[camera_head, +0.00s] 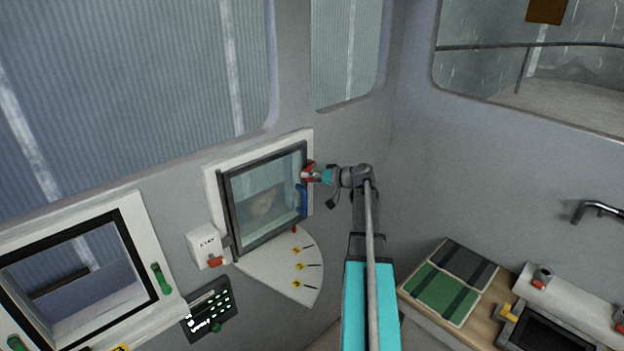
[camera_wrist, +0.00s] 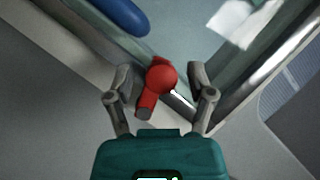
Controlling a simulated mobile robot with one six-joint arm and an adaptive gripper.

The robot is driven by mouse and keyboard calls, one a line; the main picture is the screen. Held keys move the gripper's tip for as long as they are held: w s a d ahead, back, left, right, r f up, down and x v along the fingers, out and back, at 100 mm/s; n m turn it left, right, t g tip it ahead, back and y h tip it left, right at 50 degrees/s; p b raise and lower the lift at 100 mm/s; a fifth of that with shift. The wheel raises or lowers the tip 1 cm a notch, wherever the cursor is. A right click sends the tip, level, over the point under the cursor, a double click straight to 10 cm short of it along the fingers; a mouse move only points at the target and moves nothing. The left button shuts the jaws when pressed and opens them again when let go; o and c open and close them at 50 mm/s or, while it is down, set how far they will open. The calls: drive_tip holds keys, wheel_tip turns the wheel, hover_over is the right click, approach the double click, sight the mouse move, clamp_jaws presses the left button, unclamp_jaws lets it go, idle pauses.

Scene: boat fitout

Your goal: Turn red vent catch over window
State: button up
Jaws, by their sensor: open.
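The red vent catch (camera_wrist: 160,80) is on the dark frame of the small window (camera_head: 262,197), near its upper right corner in the head view. It has a round red knob and a short lever that points back toward my gripper. My gripper (camera_wrist: 160,82) is open, with one finger on each side of the catch. Gaps show between the fingers and the red part, so it is not gripped. In the head view my gripper (camera_head: 311,174) reaches the window's right edge and partly hides the catch.
A blue handle (camera_head: 302,201) sits just below the catch on the window frame. A second framed window (camera_head: 75,268) with green handles is at left.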

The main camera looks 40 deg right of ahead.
clamp_jaws()
idle(0.3)
drive_tip(key=shift+a+r+m+t+y+b, duration=0.1)
drive_tip(key=shift+r+m+t+y+b, duration=0.15)
drive_tip(key=shift+r+m+y, duration=0.4)
drive_tip(key=shift+a+r+m+t+y+b, duration=0.1)
drive_tip(key=shift+r+m+t+y+b, duration=0.2)
drive_tip(key=shift+m, duration=0.65)
unclamp_jaws()
